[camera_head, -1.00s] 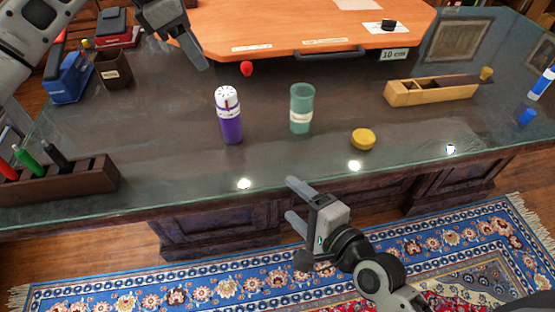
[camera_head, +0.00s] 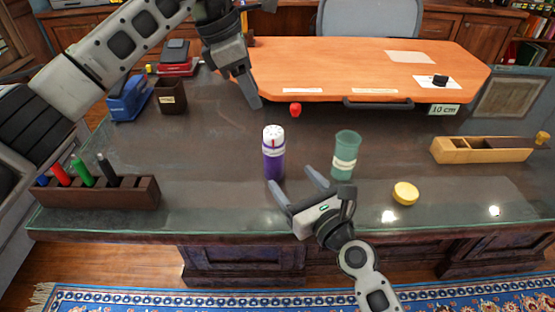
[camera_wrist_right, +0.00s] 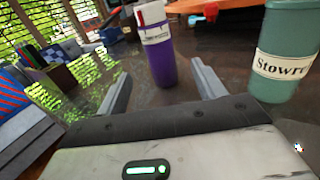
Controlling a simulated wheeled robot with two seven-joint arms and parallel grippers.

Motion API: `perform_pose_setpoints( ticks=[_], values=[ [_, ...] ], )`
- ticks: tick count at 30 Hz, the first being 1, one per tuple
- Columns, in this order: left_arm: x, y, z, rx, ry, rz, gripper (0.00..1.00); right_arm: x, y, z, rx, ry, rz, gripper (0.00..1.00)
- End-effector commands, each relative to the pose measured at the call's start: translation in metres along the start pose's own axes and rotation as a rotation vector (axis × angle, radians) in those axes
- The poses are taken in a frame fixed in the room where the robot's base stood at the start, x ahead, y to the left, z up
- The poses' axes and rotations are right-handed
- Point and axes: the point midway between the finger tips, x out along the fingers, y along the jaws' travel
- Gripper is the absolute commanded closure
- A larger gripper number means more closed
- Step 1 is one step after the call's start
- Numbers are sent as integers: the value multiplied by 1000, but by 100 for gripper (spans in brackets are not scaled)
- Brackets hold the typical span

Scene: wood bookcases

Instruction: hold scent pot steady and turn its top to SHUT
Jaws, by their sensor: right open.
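The scent pot, a purple cylinder (camera_head: 274,163) with a white holed top (camera_head: 273,133) and a red mark, stands upright on the dark glass-covered desk. It also shows in the right wrist view (camera_wrist_right: 163,62), beyond and between the open fingers. My right gripper (camera_head: 297,184) is open and empty just in front of the pot, not around it. My left gripper (camera_head: 250,92) hangs above and behind the pot, fingers downward, apart from it; only one finger shows clearly. Any SHUT lettering is too small to read.
A green labelled cup (camera_head: 345,156) stands just right of the pot, and a yellow round lid (camera_head: 405,193) lies nearer the edge. A pen rack (camera_head: 100,192) is at left, a wooden box (camera_head: 482,150) at right. A red knob (camera_head: 295,110) lies behind.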

Motion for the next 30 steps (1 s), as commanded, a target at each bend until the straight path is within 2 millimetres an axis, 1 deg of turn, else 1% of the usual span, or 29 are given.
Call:
perform_pose_setpoints(
  ticks=[1, 6, 12, 15, 18, 27, 29, 30],
  values=[
    [0, 0, 0, 0, 0, 0, 64, 12, 0, 2, 0, -3, 1, 31],
    [0, 0, 0, 0, 0, 0, 64, 45, 0, 1, -3, -1, 2, 31],
    [0, 0, 0, 0, 0, 0, 64, 74, 0, 1, -3, 0, 2, 31],
    [0, 0, 0, 0, 0, 0, 64, 83, 1, 1, -3, 0, 2, 31],
    [0, 0, 0, 0, 0, 0, 64, 87, 0, 0, -2, 0, 1, 31],
    [0, 0, 0, 0, 0, 0, 64, 89, 0, 0, -2, 1, 1, 31],
    [0, 0, 0, 0, 0, 0, 64, 88, 0, 0, -2, 1, 0, 48],
    [0, 0, 0, 0, 0, 0, 64, 88, 0, 0, -2, 1, 0, 59]
  ],
)
